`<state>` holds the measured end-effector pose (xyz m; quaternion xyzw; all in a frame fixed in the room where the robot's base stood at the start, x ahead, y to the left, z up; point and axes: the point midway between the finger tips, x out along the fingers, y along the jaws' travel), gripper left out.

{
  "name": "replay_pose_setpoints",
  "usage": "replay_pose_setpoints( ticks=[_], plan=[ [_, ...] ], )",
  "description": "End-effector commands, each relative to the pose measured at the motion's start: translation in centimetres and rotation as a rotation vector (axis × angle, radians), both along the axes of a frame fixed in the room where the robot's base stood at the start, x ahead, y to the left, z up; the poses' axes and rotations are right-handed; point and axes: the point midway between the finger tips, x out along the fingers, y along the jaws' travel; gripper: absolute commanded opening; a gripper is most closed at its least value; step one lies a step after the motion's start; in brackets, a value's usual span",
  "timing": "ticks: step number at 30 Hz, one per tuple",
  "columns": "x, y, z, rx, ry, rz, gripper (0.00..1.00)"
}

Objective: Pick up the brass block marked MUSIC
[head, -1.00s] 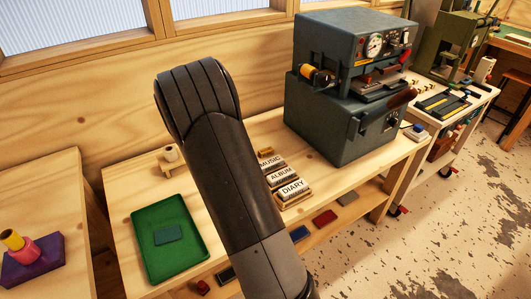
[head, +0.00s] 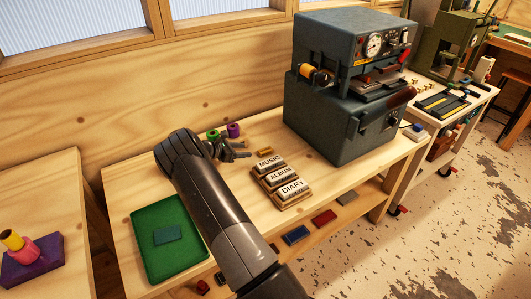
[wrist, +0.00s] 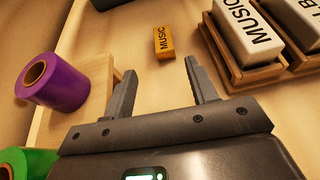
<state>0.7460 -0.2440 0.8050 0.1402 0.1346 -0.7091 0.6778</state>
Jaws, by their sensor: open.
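The small brass block marked MUSIC (wrist: 164,43) lies on the bench in the wrist view, beyond my fingertips and roughly between their lines. In the head view the brass block (head: 264,152) sits just behind the MUSIC label block. My gripper (wrist: 157,77) is open and empty, its two fingers apart and not touching the block. In the head view my gripper (head: 244,149) is just left of the brass block, low over the bench.
White blocks labelled MUSIC (head: 269,161), ALBUM (head: 280,174) and DIARY (head: 291,188) stand in wooden holders right of the brass block. Purple (wrist: 62,85) and green (wrist: 22,163) rolls are at the left. A dark press (head: 345,90) stands behind right; a green tray (head: 150,262) lies in front.

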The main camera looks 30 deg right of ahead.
Motion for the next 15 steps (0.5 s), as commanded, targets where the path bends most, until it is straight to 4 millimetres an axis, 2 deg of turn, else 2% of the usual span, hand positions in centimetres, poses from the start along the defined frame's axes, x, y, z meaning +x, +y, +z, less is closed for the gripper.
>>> replay_pose_setpoints(
  ticks=[4, 11, 15],
  plan=[
    [-0.2, -2.4, -1.0, 0.000, 0.001, -0.004, 0.53],
    [-0.4, -4.0, -1.8, 0.000, 0.000, -0.003, 0.53],
    [-0.9, -5.7, -2.9, 0.001, 0.001, -0.004, 0.53]
  ],
)
